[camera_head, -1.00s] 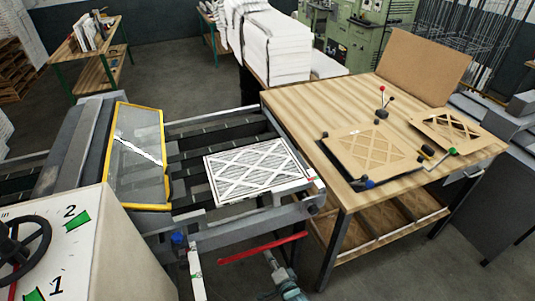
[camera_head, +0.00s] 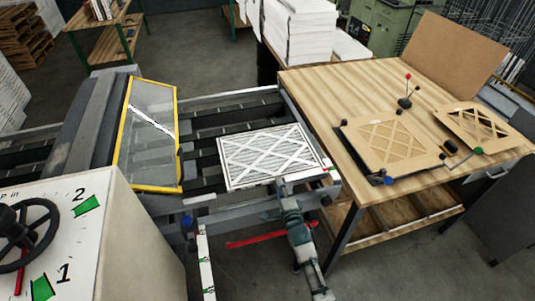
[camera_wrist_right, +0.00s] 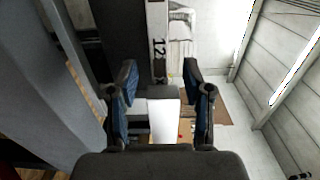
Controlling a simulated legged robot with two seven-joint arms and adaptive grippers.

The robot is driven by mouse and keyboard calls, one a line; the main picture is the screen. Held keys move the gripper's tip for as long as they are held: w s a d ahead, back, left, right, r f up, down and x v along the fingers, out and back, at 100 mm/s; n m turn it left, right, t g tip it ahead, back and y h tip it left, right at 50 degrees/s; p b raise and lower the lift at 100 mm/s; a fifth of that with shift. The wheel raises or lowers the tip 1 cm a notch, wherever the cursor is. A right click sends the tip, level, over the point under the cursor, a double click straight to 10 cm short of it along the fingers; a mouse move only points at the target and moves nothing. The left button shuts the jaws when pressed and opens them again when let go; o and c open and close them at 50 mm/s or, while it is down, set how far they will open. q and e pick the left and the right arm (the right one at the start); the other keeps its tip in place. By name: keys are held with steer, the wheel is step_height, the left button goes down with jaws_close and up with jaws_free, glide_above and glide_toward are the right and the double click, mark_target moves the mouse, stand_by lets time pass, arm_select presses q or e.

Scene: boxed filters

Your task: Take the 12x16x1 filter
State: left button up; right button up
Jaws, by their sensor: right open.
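A white filter (camera_head: 265,150) with a lattice face lies flat on the conveyor rails in the head view. In the right wrist view its edge (camera_wrist_right: 157,40) shows as a pale strip with printed characters beginning "12"; the rest of the label is too small to read. My right gripper (camera_head: 279,187) is at the filter's near edge in the head view. In the wrist view the right gripper (camera_wrist_right: 158,80) is open, with its two fingers apart and the strip's end between and beyond them. Whether it touches the filter cannot be told. My left gripper is not in view.
A wooden table (camera_head: 320,85) stands right of the conveyor, with brown lattice-cut boards (camera_head: 392,140) on it. A yellow-framed guard (camera_head: 148,135) stands left of the filter. A red bar (camera_head: 262,241) is below the conveyor, near my right arm. A control box (camera_head: 110,225) is at near left.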

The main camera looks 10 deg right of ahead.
mark_target(276, 175)
steer(key=shift+w+a, duration=0.1)
steer(key=shift+w, duration=0.5)
steer(key=w, duration=0.5)
steer(key=shift+d+f, duration=0.2)
steer(key=shift+d, duration=0.1)
steer(key=shift+s+r, duration=0.1)
steer(key=shift+c, duration=1.4)
steer(key=shift+a, duration=0.15)
jaws_close()
